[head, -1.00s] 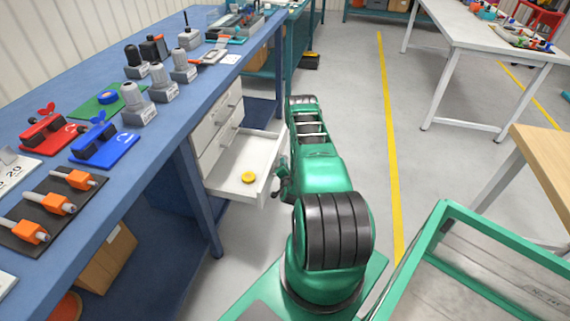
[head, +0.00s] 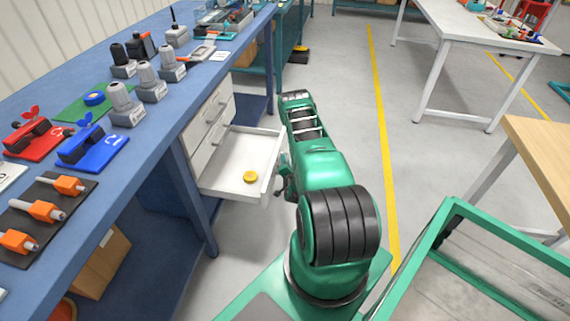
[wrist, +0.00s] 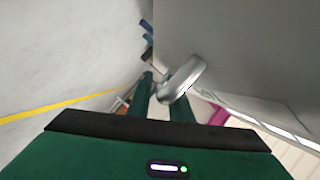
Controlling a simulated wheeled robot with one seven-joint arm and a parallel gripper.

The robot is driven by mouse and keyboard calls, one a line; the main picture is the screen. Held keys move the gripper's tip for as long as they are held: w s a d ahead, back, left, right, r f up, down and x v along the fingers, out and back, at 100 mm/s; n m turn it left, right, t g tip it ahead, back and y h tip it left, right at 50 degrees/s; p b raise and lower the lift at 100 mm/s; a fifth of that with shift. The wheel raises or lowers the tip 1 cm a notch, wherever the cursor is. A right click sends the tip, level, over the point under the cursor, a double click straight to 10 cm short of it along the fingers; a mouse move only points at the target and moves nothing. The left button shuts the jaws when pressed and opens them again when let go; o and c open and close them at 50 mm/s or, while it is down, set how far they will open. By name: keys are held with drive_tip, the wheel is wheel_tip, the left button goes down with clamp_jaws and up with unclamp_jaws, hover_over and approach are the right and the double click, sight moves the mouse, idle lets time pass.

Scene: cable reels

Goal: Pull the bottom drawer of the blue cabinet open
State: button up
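The drawer unit (head: 209,117) has pale grey fronts and stands under the blue workbench; no separate blue cabinet shows. Its bottom drawer (head: 236,156) is pulled far out, with a round yellow thing (head: 250,177) lying inside. The drawers above it are shut. My gripper (head: 283,181) is at the outer face of the drawer front, partly hidden by my green arm. In the wrist view, the silver bar handle (wrist: 187,78) has its lower end between the two dark green fingers of my gripper (wrist: 161,103). The fingers appear closed around it.
The blue workbench (head: 150,130) holds clamps, grey fittings and orange-ended parts. A cardboard box (head: 103,262) sits beneath it. A green-framed cart (head: 450,215) stands at the right. Grey floor with a yellow line (head: 378,110) lies clear beyond my arm.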

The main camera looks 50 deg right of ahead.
drive_tip(key=v, duration=1)
drive_tip(key=shift+s+a, duration=0.3)
drive_tip(key=shift+r, duration=0.1)
